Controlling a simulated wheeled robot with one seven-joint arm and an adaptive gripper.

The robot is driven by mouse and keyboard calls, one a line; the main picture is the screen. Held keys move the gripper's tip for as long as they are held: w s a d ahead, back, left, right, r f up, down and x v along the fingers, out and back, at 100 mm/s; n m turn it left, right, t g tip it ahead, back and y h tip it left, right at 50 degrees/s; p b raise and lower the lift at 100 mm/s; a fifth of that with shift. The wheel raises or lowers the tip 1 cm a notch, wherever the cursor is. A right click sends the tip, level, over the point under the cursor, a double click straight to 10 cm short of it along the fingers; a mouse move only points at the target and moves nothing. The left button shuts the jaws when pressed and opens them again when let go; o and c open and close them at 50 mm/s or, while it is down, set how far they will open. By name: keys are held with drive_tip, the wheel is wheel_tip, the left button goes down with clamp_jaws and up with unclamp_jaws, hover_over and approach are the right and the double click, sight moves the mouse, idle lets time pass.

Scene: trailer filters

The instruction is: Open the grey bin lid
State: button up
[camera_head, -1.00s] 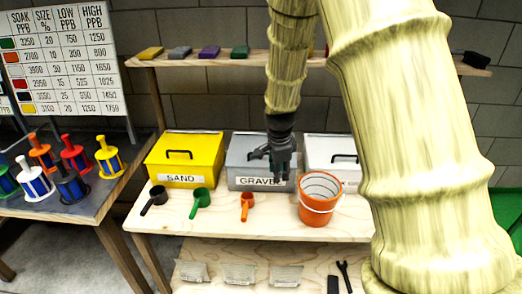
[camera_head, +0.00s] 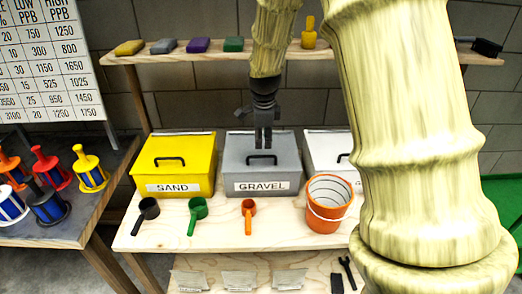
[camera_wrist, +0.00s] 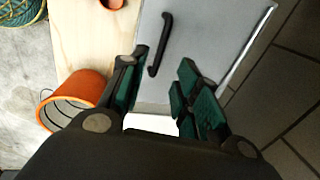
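The grey bin (camera_head: 262,183) is labelled GRAVEL and stands on the bench between a yellow bin and a white bin. Its grey lid (camera_head: 240,150) is closed, with a black bar handle (camera_head: 262,159) on top. My gripper (camera_head: 264,142) hangs above the lid, just over or behind the handle. In the wrist view the lid (camera_wrist: 195,50) fills the middle, and the handle (camera_wrist: 160,45) lies beyond my fingers. My gripper (camera_wrist: 155,97) is open there, with its fingers apart and nothing between them. I cannot tell the exact height above the handle.
The yellow SAND bin (camera_head: 175,152) is at left, the white bin (camera_head: 325,146) at right, partly behind my arm. An orange bucket (camera_head: 328,212) and several scoops stand in front. A shelf (camera_head: 190,56) with coloured blocks runs above. A filter table (camera_head: 75,225) is at left.

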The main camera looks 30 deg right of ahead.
sight(263, 156)
drive_tip(key=f, duration=0.4)
drive_tip(key=w+f+p, duration=0.1)
drive_tip(key=f, duration=0.2)
drive_tip(key=shift+w+d+f, duration=0.1)
drive_tip(key=shift+d, duration=0.25)
clamp_jaws()
